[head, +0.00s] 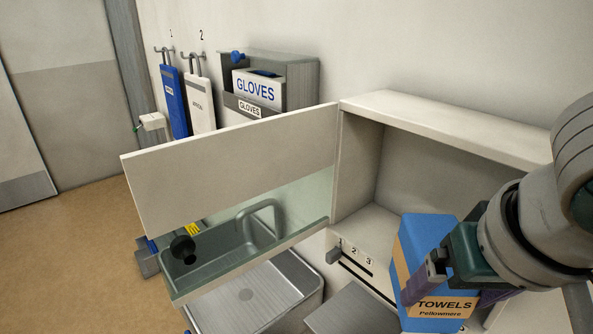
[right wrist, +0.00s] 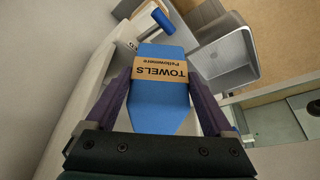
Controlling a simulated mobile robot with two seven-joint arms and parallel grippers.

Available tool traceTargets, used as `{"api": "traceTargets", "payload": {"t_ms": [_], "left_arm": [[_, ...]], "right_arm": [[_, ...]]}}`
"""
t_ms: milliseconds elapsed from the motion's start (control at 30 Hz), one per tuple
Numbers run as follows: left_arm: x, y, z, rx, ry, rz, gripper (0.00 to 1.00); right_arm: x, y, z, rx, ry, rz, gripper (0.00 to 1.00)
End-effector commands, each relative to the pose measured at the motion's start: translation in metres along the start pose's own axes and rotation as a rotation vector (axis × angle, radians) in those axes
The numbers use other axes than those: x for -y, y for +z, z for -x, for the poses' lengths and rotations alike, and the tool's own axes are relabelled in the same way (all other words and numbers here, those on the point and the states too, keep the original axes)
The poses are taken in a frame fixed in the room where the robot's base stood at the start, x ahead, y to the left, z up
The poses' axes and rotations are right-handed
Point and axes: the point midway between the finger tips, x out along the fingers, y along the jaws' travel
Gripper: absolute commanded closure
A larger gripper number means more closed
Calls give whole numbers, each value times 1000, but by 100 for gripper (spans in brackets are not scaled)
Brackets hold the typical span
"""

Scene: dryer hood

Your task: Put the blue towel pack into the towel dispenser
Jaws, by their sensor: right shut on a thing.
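The blue towel pack (head: 415,246) is a tall box with a tan band marked TOWELS; it also shows in the right wrist view (right wrist: 158,115). My right gripper (head: 452,284) is shut on it, with one purple finger on each side. The pack is upright or slightly tilted, in front of the open white wall cabinet (head: 440,125) and at the right of its opening. I cannot tell whether it touches the cabinet. No towel dispenser label shows, so I cannot tell whether this cabinet is it. My left gripper is not in view.
The cabinet's door (head: 235,172), with a clear lower pane, stands open to the left. A glove dispenser (head: 300,84) and two hanging boards, blue (head: 174,102) and white (head: 201,104), are on the wall.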

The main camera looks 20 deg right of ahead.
Motion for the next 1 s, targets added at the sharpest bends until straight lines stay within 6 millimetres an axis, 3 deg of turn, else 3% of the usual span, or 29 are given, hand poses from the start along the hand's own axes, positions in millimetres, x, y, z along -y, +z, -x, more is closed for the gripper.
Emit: {"api": "traceTargets", "payload": {"t_ms": [100, 333, 600, 1000], "left_arm": [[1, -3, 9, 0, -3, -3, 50], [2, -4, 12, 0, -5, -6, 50], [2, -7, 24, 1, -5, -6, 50], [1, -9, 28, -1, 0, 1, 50]], "right_arm": [[0, -24, -7, -2, 0, -3, 81], [0, -41, -16, -1, -1, -1, 81], [0, -75, -27, -1, 0, 0, 81], [1, -70, -33, -1, -2, 2, 81]]}}
